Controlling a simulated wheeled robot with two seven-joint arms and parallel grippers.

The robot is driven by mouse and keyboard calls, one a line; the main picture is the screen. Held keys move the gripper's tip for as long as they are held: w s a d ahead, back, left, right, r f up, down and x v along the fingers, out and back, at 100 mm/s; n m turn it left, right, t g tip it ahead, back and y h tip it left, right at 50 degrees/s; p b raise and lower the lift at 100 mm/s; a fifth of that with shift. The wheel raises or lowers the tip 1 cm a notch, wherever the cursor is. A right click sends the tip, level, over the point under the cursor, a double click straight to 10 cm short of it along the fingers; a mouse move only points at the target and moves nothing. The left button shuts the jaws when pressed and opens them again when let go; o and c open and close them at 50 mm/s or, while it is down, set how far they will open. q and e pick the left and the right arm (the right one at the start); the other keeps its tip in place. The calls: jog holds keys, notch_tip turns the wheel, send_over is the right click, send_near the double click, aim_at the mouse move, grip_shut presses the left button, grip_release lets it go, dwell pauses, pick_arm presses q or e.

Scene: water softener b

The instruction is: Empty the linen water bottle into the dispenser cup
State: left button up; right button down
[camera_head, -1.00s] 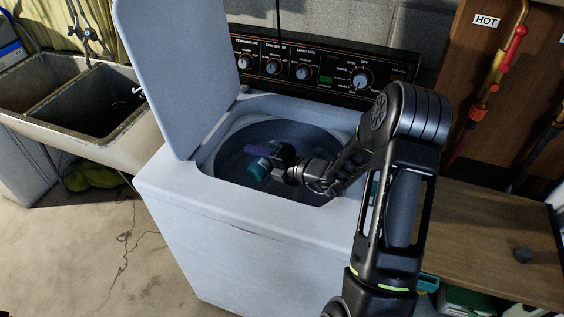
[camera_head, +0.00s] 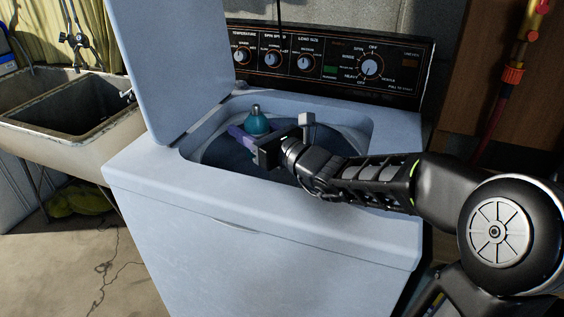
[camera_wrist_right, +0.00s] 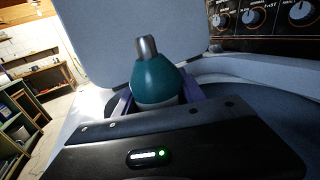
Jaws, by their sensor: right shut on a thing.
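The water bottle (camera_head: 257,123) has a teal upper part and a grey metallic tip, and stands roughly upright over the washer's open tub in the head view. In the wrist view the bottle (camera_wrist_right: 158,80) rises above the dark gripper body, tip up. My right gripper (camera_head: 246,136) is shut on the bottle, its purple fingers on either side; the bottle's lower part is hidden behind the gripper. I cannot make out the dispenser cup; the gripper and arm cover much of the tub. My left gripper is not in view.
The white washer (camera_head: 250,225) has its lid (camera_head: 165,60) raised on the left of the opening. The control panel (camera_head: 330,65) with knobs stands behind the tub. A double sink (camera_head: 75,125) is at the left. A hose with red fittings (camera_head: 515,70) hangs at the right.

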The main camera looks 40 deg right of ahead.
jog(key=shift+r, duration=0.15)
dwell(0.3)
notch_tip(320, 180, up, 5)
jog(key=p, duration=0.3)
jog(key=shift+p, duration=0.4)
